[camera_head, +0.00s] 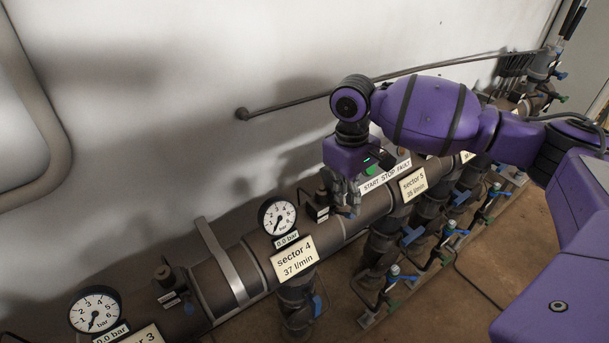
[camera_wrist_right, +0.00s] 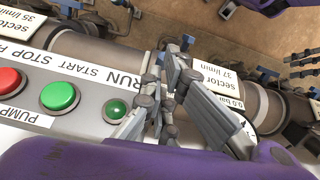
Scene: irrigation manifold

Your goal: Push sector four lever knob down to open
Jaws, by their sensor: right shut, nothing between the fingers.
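The sector 4 label (camera_head: 295,258) reads 37 l/min and sits on the dark main pipe below a round gauge (camera_head: 277,216). A blue lever (camera_head: 317,305) shows on the valve below this label, partly cut off by the pipework. My right gripper (camera_head: 346,208) is shut and empty, above the pipe between the sector 4 and sector 5 labels, apart from the blue lever. In the wrist view its fingers (camera_wrist_right: 167,85) partly cover the sector 4 label (camera_wrist_right: 215,75). A blue handle (camera_wrist_right: 187,42) shows just past the fingertips; I cannot tell which sector it serves. My left gripper is out of view.
Close to my right gripper is a pump panel with a red button (camera_wrist_right: 9,80), a green button (camera_wrist_right: 59,96) and a green lamp (camera_wrist_right: 115,110). The sector 5 label (camera_head: 413,184) is to the right. Valves with blue and green handles crowd the floor side.

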